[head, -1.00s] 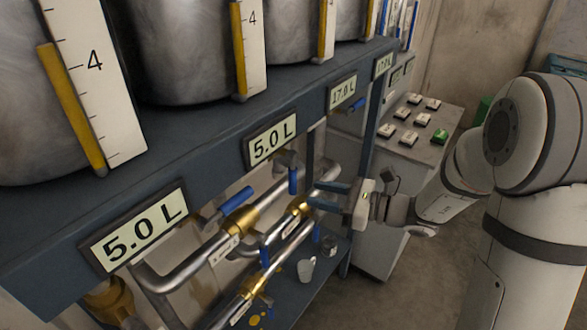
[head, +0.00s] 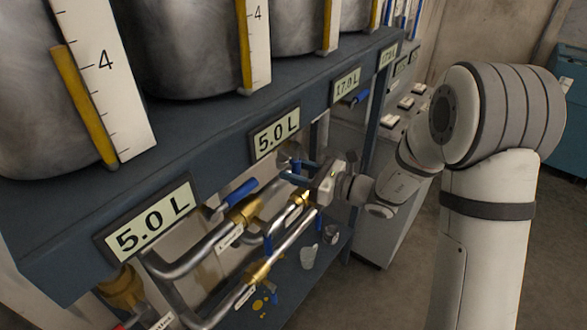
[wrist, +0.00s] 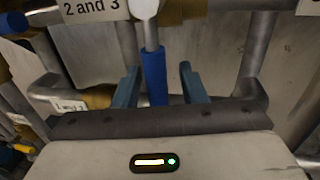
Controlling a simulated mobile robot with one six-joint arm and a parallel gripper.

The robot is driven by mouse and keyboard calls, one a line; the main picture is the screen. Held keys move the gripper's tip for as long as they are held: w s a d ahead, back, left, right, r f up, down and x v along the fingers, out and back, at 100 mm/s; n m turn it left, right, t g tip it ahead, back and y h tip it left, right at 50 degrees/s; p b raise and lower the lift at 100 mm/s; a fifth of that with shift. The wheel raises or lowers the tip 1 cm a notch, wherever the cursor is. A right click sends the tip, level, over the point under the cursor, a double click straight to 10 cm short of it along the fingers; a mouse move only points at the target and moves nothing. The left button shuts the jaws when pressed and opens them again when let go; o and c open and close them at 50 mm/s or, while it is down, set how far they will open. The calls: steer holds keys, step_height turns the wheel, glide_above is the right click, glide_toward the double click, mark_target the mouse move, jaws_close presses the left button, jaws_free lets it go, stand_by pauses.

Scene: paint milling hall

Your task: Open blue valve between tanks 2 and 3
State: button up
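In the wrist view a blue valve handle (wrist: 154,76) hangs down from a pale metal stem, beside a white label (wrist: 95,8) reading "2 and 3". My gripper (wrist: 158,70) is open, with one blue finger on each side of the handle. A gap shows on both sides, wider on the right; I cannot tell how deep the handle sits between the fingers. In the head view my gripper (head: 286,169) is under the second 5.0 L display (head: 275,133), where the fingers and wrist hide most of that handle.
Steel pipes with brass fittings (head: 245,211) and another blue lever (head: 240,192) lie left of my gripper. A "1 and 3" label (wrist: 68,105) shows in the wrist view. Cups (head: 308,257) stand on the shelf below. A control box with buttons (head: 405,103) stands behind my arm.

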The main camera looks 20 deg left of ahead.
steer(key=shift+c, duration=0.6)
jaws_close()
